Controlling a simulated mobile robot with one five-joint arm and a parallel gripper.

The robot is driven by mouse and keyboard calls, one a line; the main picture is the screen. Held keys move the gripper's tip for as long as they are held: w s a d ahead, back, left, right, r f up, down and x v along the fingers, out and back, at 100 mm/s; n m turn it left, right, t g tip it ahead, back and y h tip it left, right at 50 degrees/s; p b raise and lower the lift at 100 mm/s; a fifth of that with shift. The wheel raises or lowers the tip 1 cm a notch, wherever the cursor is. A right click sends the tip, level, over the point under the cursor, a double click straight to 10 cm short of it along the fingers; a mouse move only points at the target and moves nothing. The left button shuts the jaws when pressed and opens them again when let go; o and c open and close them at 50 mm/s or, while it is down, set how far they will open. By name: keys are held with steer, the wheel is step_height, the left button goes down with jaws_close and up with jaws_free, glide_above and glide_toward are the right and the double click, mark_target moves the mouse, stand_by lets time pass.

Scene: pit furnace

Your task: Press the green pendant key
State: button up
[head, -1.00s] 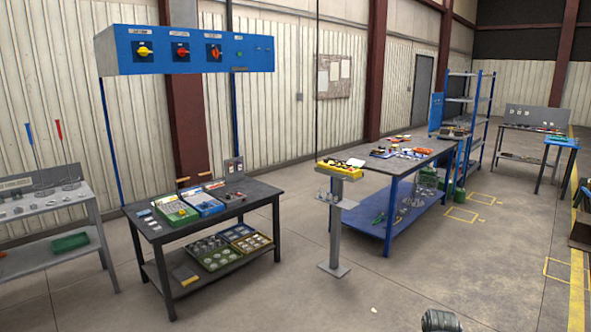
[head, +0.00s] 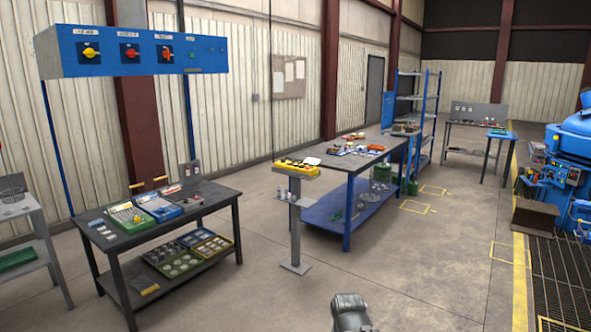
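A yellow pendant box (head: 297,168) with dark keys on its top sits on a grey post (head: 295,230) in the middle of the head view. A thin cable runs up from near it. The single keys are too small to tell their colours, so I cannot pick out the green one. A dark grey part of my own arm (head: 350,312) shows at the bottom edge, well apart from the pendant. My gripper's fingers are not in view.
A dark table (head: 215,198) with trays stands left of the post, under a blue switch panel (head: 135,52). A blue-legged workbench (head: 345,172) stands behind it to the right. Blue machinery (head: 565,165) and a floor grating (head: 560,270) are at right. The middle floor is clear.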

jaws_close()
steer(key=shift+a, duration=0.15)
stand_by(1.5)
